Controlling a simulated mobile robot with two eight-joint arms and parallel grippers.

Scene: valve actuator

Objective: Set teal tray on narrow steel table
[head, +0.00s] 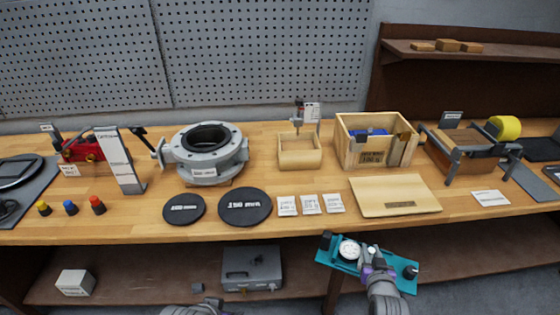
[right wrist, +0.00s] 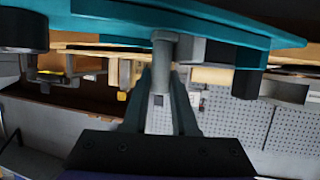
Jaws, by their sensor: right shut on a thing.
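The teal tray (head: 395,265) hangs in front of the wooden bench's front edge at lower right. It carries a round white-faced dial gauge (head: 349,249) and small dark parts at its ends. My right gripper (head: 374,264) is shut on the tray near its middle. In the right wrist view the tray's teal underside (right wrist: 110,22) fills the top, and a grey post (right wrist: 164,50) under it stands at the fingers (right wrist: 160,85). Part of a grey arm link of mine shows at the bottom edge; my left gripper does not show. I see no narrow steel table.
The wooden bench (head: 110,225) holds a grey valve body (head: 205,152), black discs (head: 245,206), an open wooden box (head: 375,140) and a flat wooden board (head: 395,196). A grey case (head: 250,270) sits on the lower shelf. Grey floor shows at lower right.

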